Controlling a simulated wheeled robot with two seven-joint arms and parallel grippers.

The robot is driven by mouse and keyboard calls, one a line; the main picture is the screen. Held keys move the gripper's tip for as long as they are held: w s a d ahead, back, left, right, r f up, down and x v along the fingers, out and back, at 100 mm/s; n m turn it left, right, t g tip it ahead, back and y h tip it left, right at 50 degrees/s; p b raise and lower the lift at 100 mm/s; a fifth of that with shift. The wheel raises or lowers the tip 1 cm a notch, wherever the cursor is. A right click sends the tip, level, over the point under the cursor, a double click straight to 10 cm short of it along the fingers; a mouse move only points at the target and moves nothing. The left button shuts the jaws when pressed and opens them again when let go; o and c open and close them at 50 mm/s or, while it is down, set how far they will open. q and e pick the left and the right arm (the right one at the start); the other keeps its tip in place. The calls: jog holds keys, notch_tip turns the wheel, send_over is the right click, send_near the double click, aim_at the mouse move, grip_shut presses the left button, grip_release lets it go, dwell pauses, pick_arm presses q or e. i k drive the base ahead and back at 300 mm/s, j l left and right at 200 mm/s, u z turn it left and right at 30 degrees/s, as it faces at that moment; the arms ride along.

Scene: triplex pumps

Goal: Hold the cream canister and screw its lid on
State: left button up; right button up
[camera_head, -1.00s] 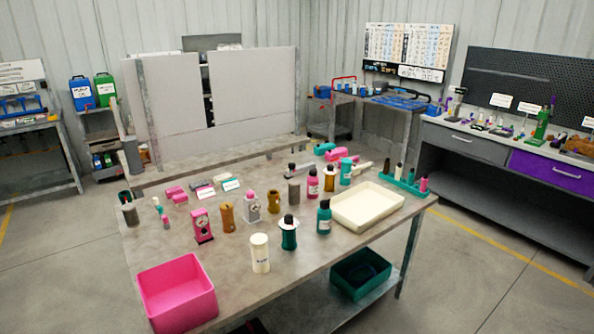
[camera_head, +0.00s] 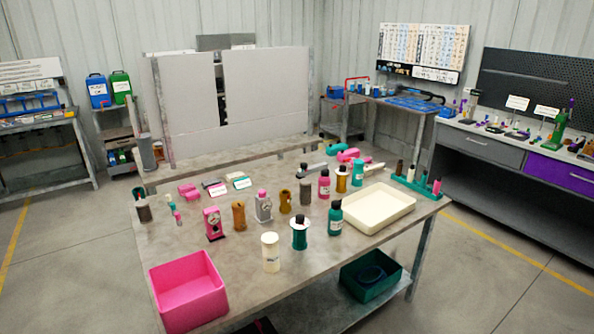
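No separate cream lid can be made out on the table. Neither of my grippers is in view, and nothing is touching the canister.
A pink bin (camera_head: 188,290) stands left of the canister and a cream tray (camera_head: 372,208) to its right.

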aim_at(271, 262)
jog(key=i+j+z, duration=0.15)
jog(key=j+z, duration=0.2)
jog(key=j, duration=0.6)
jog(key=j+z, duration=0.35)
jog(key=j, duration=0.65)
jog(key=j+z, duration=0.35)
jog(key=j, duration=0.65)
